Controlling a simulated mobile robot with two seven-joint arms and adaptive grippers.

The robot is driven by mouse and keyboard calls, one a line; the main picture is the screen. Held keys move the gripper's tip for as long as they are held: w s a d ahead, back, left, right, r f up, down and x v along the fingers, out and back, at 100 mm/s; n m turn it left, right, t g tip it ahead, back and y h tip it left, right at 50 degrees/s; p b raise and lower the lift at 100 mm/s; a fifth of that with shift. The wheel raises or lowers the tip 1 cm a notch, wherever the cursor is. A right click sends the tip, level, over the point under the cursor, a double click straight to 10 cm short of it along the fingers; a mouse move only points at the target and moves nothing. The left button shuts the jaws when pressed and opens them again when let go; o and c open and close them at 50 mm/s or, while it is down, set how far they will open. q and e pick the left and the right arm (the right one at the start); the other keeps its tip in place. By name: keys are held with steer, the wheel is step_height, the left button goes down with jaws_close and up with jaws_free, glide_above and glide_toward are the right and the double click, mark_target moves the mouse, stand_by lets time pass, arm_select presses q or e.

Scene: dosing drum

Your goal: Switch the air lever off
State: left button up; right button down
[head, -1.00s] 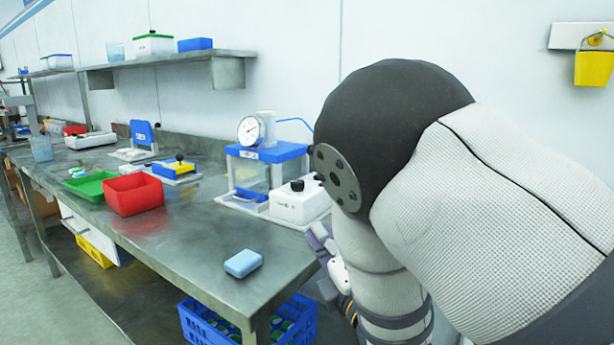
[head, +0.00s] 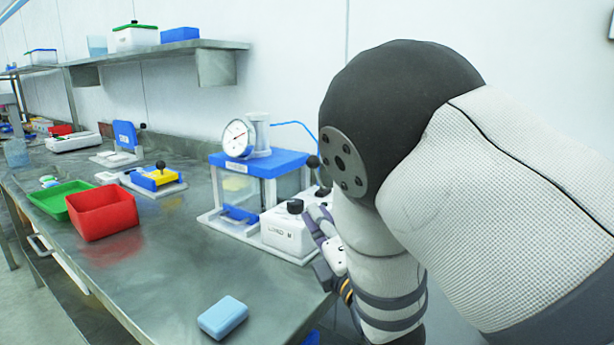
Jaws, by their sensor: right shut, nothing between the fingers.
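A bench device with a blue top (head: 262,162), a clear chamber and a round dial gauge (head: 238,138) stands at the back of the bench. A white box (head: 288,232) with a black knob (head: 295,206) is in front of it. A second black knob (head: 312,161) shows beside my arm, its base partly hidden. I cannot tell which of these is the air lever. My right gripper (head: 320,228) is shut and empty, right beside the white box; whether it touches the box is unclear. My right arm hides much of the area behind it. My left gripper is out of view.
A light-blue block (head: 223,318) lies near the front edge of the metal bench (head: 170,270). A red bin (head: 104,212), a green tray (head: 58,198) and a yellow-and-blue device (head: 157,178) stand left. The bench between block and bins is clear.

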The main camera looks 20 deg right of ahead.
steer(key=x, duration=0.9)
steer(key=shift+w+f+b, duration=0.1)
steer(key=shift+w+b, duration=0.05)
steer(key=shift+b, duration=0.15)
steer(key=shift+w+d+r, duration=0.55)
steer(key=shift+w+d, duration=0.3)
steer(key=shift+d, duration=0.1)
steer(key=shift+w+d+r, duration=0.25)
steer(key=shift+w+d, duration=0.05)
steer(key=shift+w, duration=0.05)
steer(key=shift+w, duration=0.1)
